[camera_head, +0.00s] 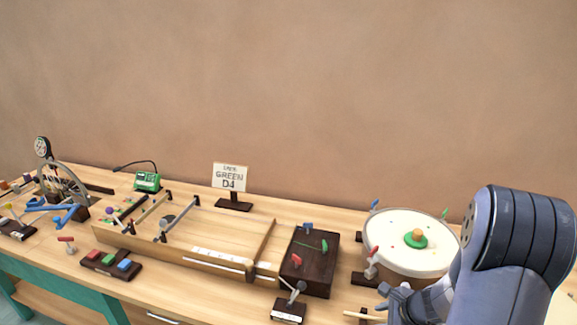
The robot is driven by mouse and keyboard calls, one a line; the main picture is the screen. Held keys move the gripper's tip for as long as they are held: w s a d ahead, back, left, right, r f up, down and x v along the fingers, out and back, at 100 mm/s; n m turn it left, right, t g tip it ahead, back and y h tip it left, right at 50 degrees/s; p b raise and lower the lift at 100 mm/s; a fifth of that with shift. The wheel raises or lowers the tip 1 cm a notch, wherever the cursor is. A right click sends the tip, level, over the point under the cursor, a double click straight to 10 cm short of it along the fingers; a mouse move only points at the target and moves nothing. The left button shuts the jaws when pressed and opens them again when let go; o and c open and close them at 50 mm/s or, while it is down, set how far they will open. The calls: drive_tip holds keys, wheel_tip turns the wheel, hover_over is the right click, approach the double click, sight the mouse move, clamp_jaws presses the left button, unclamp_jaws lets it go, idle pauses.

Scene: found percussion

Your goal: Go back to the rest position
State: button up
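My arm comes in at the lower right, and its blue-grey bulk covers the right end of the bench. My gripper (384,298) is low in the picture, in front of the drum (398,239) and right of the dark wooden box (309,275). Its fingers are small and partly overlapped, so I cannot tell whether they are open or shut. A pale wooden stick (362,316) shows just below the gripper. I cannot tell whether the gripper touches or holds it.
A wooden string frame (222,263) lies mid-bench, with a sign reading GREEN D4 (230,178) behind it. A green meter (147,181), a block with coloured buttons (109,264) and a wheel device (63,190) stand left. A small dark stand (288,311) is at the front edge.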

drive_tip(key=shift+x, duration=1.2)
drive_tip(key=shift+r+p, duration=0.3)
drive_tip(key=shift+r, duration=0.1)
